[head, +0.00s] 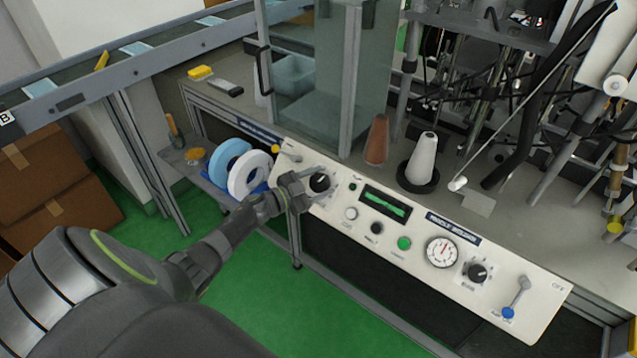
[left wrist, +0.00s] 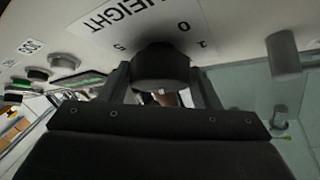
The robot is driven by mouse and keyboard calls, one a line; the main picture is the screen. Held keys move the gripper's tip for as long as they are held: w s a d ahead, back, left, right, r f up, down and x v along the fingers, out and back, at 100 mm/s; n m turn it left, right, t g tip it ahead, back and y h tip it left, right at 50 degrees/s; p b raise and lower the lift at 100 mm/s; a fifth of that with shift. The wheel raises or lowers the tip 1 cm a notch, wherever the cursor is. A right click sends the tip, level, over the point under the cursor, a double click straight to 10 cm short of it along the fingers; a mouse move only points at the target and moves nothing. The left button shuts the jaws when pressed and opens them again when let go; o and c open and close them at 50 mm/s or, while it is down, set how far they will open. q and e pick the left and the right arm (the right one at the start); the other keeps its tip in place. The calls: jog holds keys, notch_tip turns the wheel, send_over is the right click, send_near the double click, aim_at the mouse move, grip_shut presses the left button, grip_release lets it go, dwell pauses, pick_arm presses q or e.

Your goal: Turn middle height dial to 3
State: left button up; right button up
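The height dial (head: 320,182) is a round black knob at the left end of the sloping white control panel (head: 405,262). In the left wrist view the dial (left wrist: 160,68) sits below the printed word HEIGHT, with the numbers 5, 0 and 1 visible around it. My left gripper (head: 318,187) has its fingers on either side of the dial, and they look spread. In the left wrist view the left gripper (left wrist: 162,88) straddles the knob; firm contact cannot be made out. The pointer's exact setting is unclear. My right gripper is not in view.
The panel also carries a green-lit display (head: 385,204), a green button (head: 404,243), a gauge (head: 441,252), a second black dial (head: 477,272) and a blue-tipped lever (head: 508,312). Blue and white rolls (head: 246,172) stand left of the gripper. A glass enclosure (head: 325,80) rises behind.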

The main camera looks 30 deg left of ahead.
pick_arm(q)
jog(key=shift+o, duration=1.4)
jog(key=b+v, duration=0.1)
jog(key=v, duration=1.6)
jog(key=shift+s+b, duration=0.2)
jog(key=shift+b, duration=0.15)
